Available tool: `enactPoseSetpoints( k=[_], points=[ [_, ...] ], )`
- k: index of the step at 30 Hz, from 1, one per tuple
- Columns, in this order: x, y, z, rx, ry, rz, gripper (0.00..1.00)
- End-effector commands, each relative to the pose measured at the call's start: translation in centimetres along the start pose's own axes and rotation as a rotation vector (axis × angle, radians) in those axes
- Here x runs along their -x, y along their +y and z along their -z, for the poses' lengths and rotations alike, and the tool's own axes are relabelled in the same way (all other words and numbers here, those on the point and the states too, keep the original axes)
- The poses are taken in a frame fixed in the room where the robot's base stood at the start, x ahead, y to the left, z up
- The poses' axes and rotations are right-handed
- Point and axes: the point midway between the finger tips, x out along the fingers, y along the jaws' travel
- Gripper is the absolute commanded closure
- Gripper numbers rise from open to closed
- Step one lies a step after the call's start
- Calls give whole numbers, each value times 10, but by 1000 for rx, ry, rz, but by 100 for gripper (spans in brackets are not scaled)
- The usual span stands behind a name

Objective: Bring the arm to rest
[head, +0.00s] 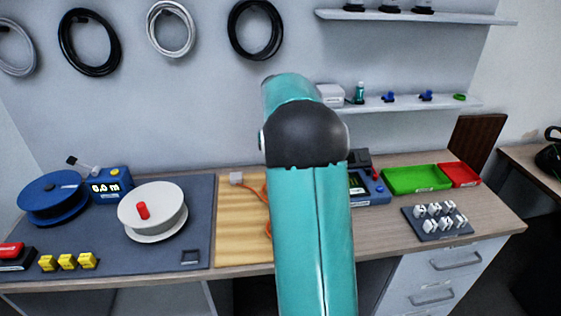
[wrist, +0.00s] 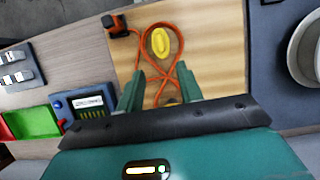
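My arm, teal with a dark grey joint, rises through the middle of the head view and hides my gripper there. In the wrist view my gripper (wrist: 160,82) shows two teal fingers spread apart with nothing held between them. Beyond the fingers lies a wooden board (wrist: 205,35) with a looped orange cable (wrist: 180,38) on it. A yellow piece (wrist: 160,43) lies inside the loop, and part of another yellow piece shows between the fingers. An orange and black connector (wrist: 116,26) is at the cable's end. The board also shows in the head view (head: 235,225), partly hidden by my arm.
A blue instrument (head: 372,190), a green tray (head: 415,179), a red tray (head: 459,174) and a rack of grey parts (head: 440,222) stand right of my arm. A white spool (head: 155,212) and blue spool (head: 52,198) stand left. Shelves (head: 400,103) and cable coils line the wall.

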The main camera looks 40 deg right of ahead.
Motion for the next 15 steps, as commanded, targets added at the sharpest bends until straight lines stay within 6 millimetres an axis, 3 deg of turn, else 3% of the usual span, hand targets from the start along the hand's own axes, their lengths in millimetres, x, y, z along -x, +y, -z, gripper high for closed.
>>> enactPoseSetpoints(
  k=[6,15],
  points=[
    [19,0,0,0,1,0,64],
    [20,0,0,0,0,0,64]
  ],
)
